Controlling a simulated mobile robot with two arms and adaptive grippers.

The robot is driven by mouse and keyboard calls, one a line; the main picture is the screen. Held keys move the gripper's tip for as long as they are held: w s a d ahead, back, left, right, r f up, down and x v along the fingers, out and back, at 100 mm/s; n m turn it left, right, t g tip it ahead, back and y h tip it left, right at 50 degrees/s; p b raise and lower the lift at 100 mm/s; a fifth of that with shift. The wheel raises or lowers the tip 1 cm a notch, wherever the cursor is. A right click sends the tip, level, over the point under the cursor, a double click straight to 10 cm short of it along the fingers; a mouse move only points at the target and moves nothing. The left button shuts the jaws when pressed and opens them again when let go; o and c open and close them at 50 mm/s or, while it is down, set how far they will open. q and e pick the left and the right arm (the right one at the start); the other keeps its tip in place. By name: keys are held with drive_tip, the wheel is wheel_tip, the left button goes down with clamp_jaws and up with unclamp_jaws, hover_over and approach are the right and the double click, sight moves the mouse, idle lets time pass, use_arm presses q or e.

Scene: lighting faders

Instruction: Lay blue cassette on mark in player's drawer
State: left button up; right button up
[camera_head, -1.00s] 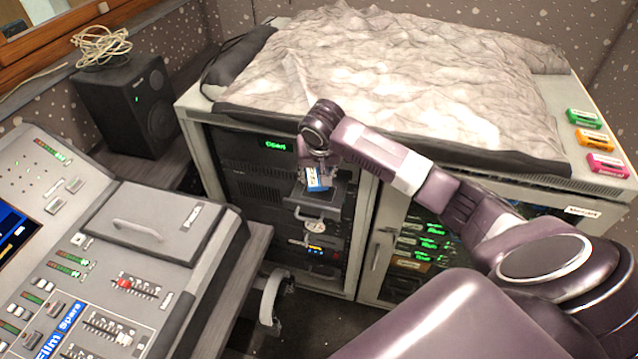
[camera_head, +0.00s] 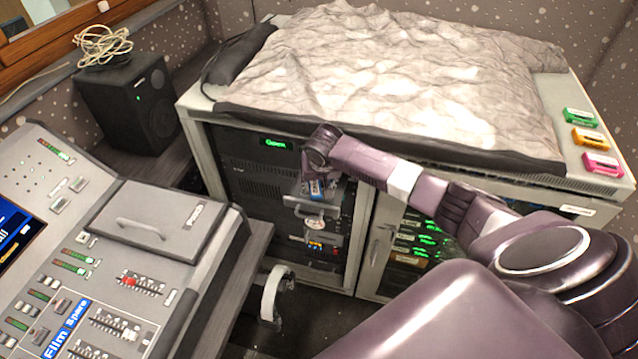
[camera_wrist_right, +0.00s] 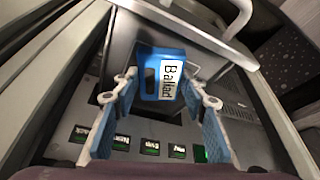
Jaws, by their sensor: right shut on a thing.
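The blue cassette (camera_wrist_right: 152,85) has a white label reading "Ballad". It also shows in the head view (camera_head: 316,188), at the front of the equipment rack. My right gripper (camera_wrist_right: 166,88) is shut on it, one finger at each side. In the head view the gripper (camera_head: 317,180) hangs down in front of the rack. The player's drawer (camera_head: 337,192) stands out of the rack as a dark grey tray, under and beside the cassette. I cannot tell whether the cassette touches it. The mark is not visible. My left gripper is not in view.
The rack cabinet (camera_head: 207,160) has a green lit display (camera_head: 276,143) and a cloth-covered top (camera_head: 390,70). Green (camera_head: 580,116), orange (camera_head: 590,138) and pink (camera_head: 602,163) cassettes lie at its right end. A mixing console (camera_head: 150,228) and a speaker (camera_head: 135,105) stand at left.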

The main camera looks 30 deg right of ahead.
drive_tip(key=shift+f, duration=0.15)
drive_tip(key=o, duration=1.3)
drive_tip(key=shift+r, duration=0.2)
drive_tip(key=v, duration=1.2)
